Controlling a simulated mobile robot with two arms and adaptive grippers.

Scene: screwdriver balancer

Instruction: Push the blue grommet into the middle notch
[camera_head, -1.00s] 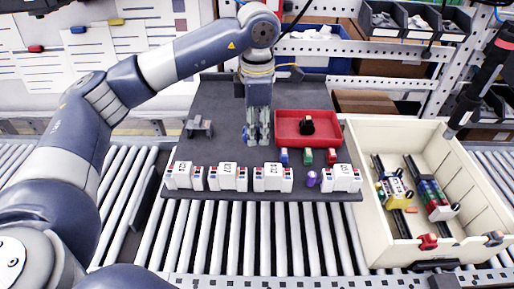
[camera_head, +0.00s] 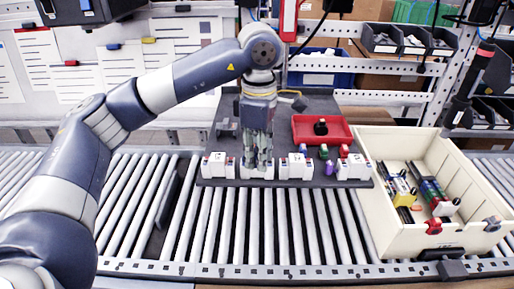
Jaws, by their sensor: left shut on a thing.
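My left gripper (camera_head: 258,162) points down at the front of the dark board, right at the second white block (camera_head: 258,172) from the left, and partly hides it. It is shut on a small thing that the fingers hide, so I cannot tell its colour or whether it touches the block. A small blue piece (camera_head: 304,150) stands behind the white block (camera_head: 296,167) third from the left, beside a green piece (camera_head: 323,151) and a red piece (camera_head: 344,151). The notches are too small to make out. My right gripper is not in view.
The dark board (camera_head: 282,112) also carries a red tray (camera_head: 302,130) with a black item, a grey fixture (camera_head: 228,128), a purple piece (camera_head: 329,168) and more white blocks. A cream crate (camera_head: 384,232) with parts stands at the right. Rollers in front are clear.

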